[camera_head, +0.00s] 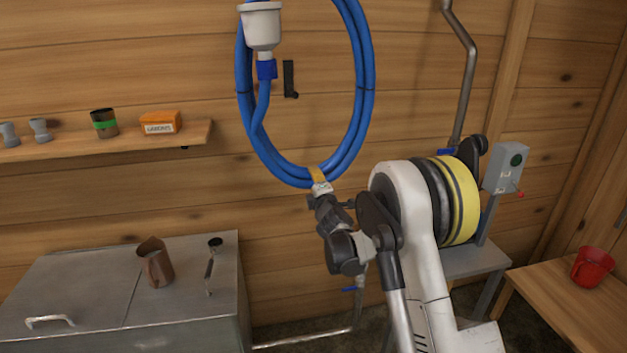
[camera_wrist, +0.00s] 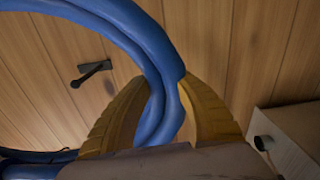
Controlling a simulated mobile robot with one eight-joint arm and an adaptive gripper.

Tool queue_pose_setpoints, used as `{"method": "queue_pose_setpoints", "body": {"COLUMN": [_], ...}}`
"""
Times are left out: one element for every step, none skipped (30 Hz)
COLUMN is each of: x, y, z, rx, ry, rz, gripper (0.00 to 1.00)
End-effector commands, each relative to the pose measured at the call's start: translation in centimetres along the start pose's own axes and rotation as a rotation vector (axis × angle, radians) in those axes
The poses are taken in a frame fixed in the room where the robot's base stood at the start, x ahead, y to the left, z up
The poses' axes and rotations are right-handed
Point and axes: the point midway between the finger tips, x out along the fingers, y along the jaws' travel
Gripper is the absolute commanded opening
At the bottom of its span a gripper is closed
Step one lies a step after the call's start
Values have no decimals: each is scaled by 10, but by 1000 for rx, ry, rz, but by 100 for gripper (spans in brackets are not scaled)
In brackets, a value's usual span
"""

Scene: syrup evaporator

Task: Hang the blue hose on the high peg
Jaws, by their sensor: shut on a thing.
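The blue hose (camera_head: 366,85) hangs as a tall coil in front of the plank wall, its top cut off by the picture edge. My gripper (camera_head: 319,178) is shut on the bottom of the coil. In the wrist view the yellow fingers of my gripper (camera_wrist: 163,85) stand either side of the hose (camera_wrist: 155,45). A dark peg (camera_head: 290,80) on the wall shows inside the loop in the head view, and the peg also shows left of the hose in the wrist view (camera_wrist: 90,73). The hose is not on this peg. I cannot tell whether it is the high one.
A white funnel-like cup (camera_head: 261,28) with a blue fitting is at the coil's upper left. A shelf (camera_head: 80,147) with small items is left. A metal box (camera_head: 190,300) bears a brown jug (camera_head: 155,264). A grey switch box (camera_head: 506,168) and red cup (camera_head: 592,267) are right.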

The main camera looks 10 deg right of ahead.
Motion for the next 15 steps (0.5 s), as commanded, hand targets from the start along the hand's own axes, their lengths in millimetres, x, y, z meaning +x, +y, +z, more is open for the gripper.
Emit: {"method": "queue_pose_setpoints", "body": {"x": [0,0,0,0,0,0,0,0,-1,-1,-1,-1,-1,-1,-1], "y": [0,1,1,3,5,10,14,18,25,29,34,39,44,48,54], "z": [0,0,0,0,0,0,0,1,1,1,2,2,2,2,3], "rx": [1,1,1,1,1,1,1,1,1,1,1,1,1,1,1], "ry": [1,1,1,1,1,1,1,1,1,1,1,1,1,1,1], "rz": [1,1,1,1,1,1,1,1,1,1,1,1,1,1,1], "gripper": [0,0,0,0,0,0,0,0,0,0,0,0,0,0,0]}}
